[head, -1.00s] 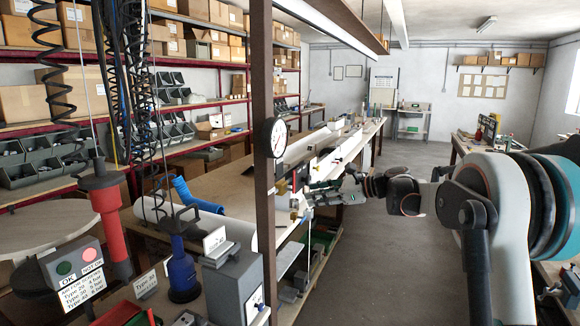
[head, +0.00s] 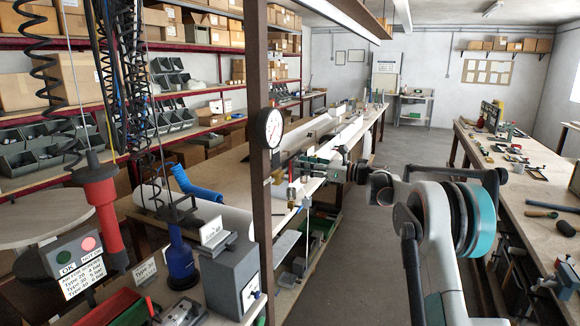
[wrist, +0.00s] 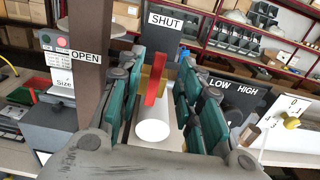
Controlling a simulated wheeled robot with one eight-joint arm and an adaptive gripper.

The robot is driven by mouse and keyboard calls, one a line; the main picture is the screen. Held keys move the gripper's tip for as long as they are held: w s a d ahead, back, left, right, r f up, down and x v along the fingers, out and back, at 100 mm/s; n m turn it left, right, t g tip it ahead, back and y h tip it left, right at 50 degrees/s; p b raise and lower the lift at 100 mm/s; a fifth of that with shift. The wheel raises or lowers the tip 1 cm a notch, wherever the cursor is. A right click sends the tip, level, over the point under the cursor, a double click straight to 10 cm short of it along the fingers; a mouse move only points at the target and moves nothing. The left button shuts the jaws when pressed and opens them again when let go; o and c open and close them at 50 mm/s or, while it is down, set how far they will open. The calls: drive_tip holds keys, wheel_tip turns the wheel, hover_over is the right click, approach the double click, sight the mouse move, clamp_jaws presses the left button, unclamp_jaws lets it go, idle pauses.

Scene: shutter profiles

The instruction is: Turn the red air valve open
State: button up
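The red valve handle (wrist: 155,84) stands upright in the wrist view, between my two fingers and beyond their tips. A tan block (wrist: 152,78) shows behind it and a white tube end (wrist: 152,131) in front. An OPEN label (wrist: 85,57) is on the left and a SHUT label (wrist: 168,21) is above and beyond the handle. My gripper (wrist: 157,97) is open, with green-padded fingers on either side of the handle; I see no clear contact. In the head view my gripper (head: 306,164) is beside the brown post, small and partly unclear.
The brown post (head: 258,200) with a round gauge (head: 269,128) stands close on the left. A LOW/HIGH panel (wrist: 238,98) and a yellow knob (wrist: 291,122) are on the right in the wrist view.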

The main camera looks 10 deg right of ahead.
sight(290, 178)
drive_tip(key=x, duration=0.6)
drive_tip(key=shift+b, duration=0.35)
clamp_jaws()
